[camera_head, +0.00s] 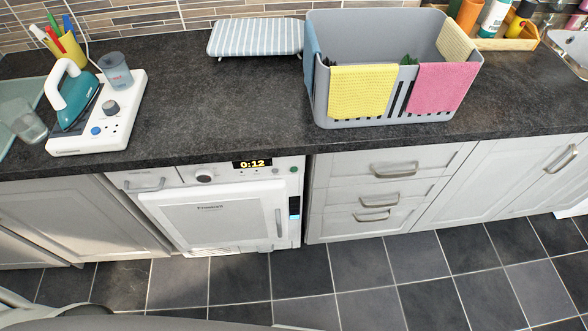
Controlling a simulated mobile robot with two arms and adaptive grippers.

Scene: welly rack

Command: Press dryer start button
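The white dryer (215,215) stands under the dark worktop, left of the drawers, and its front door looks shut. A lit display (252,163) at the top of its front reads 0:12. A round dark-centred knob (203,178) sits left of the display, and a few tiny marks or buttons lie below the display. A dark strip with a light blue patch (295,208) is on the dryer's right edge. Neither of my grippers is in view.
On the worktop (230,100) are an iron (75,95) on a white station, a small striped ironing board (255,37) and a grey basket (340,35) with yellow and pink cloths. Drawers (385,170) stand right of the dryer. The tiled floor (300,275) before it is clear.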

